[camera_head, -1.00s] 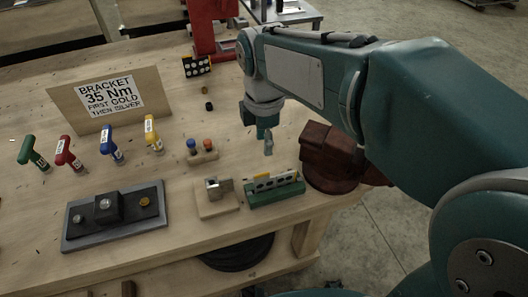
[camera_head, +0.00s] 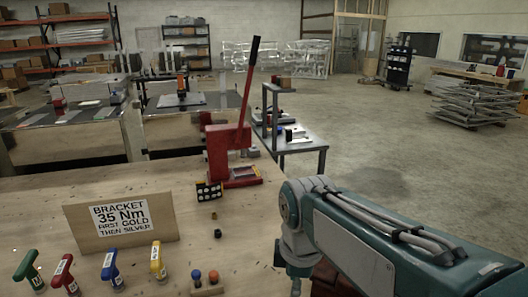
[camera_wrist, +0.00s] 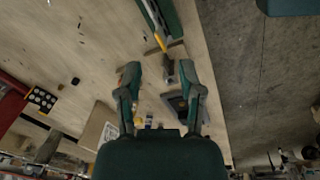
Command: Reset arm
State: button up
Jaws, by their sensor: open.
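My gripper (camera_wrist: 158,72) shows in the wrist view with its two fingers spread apart. No object is visibly held between them. In the head view my arm (camera_head: 375,240) reaches in from the lower right. Its wrist end is at the bottom of that view, over the bench's right side, and the fingers are cut off or hidden there. The wrist view looks over the wooden bench (camera_wrist: 85,45), with a dark green strip and a yellow piece near the top.
A metal cart (camera_head: 300,140) stands behind. Open floor (camera_head: 380,150) lies to the right.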

jog(key=s+d+f+m+t, duration=0.1)
jog(key=s+d+m+t, duration=0.3)
jog(key=s+d+m, duration=0.5)
jog(key=shift+s+d+m, duration=0.35)
jog(key=shift+d+m, duration=0.05)
jog(key=shift+m, duration=3.4)
